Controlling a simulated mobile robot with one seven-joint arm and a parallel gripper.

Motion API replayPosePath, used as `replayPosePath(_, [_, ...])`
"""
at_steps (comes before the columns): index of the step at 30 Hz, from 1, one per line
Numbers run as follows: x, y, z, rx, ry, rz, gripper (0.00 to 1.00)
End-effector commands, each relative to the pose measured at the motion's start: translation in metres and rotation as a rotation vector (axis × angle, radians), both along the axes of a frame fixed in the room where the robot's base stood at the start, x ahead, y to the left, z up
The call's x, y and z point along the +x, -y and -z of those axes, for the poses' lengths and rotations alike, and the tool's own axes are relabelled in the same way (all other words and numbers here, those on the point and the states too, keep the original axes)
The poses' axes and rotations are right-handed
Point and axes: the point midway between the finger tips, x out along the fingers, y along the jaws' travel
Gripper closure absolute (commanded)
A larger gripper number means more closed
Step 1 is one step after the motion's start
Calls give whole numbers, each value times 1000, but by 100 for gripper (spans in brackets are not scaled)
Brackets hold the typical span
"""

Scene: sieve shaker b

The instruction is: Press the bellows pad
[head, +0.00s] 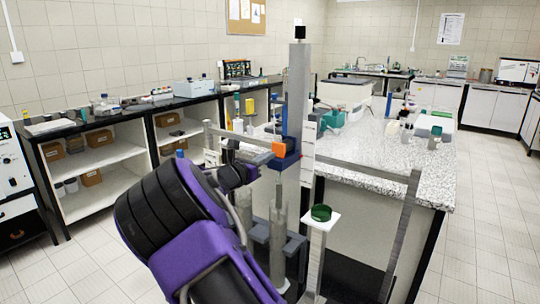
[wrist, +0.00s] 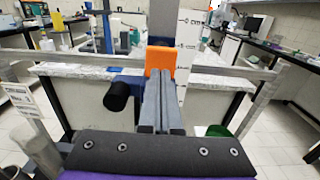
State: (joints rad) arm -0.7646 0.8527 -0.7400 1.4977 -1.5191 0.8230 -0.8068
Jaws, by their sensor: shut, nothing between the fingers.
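My gripper (wrist: 161,76) is shut and empty, its two grey fingers side by side and pointing away from the wrist camera. An orange block (wrist: 160,58) shows just beyond the fingertips; whether they touch cannot be told. In the head view the orange block (head: 279,149) sits on a blue carriage (head: 287,162) on an upright grey column (head: 297,90). No label shows which part is the bellows pad.
Grey horizontal rails (head: 360,170) run to both sides of the column. Grey cylinders (head: 279,235) stand below the carriage. A speckled bench (head: 400,165) with glassware and bottles lies behind. Shelved counters line the left wall. The tiled floor at right is clear.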

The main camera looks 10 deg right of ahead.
Motion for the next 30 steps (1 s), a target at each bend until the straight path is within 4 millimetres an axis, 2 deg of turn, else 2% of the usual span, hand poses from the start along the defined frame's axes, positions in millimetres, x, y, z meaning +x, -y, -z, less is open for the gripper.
replayPosePath(1, [-9,-12,0,2,-1,-5,100])
replayPosePath(6, [-38,-41,0,2,-2,-6,100])
replayPosePath(12, [-61,-64,0,2,-1,-3,100])
replayPosePath(18, [-70,-72,1,1,-1,-2,100])
replayPosePath(30, [-70,-72,1,1,-1,-2,100])
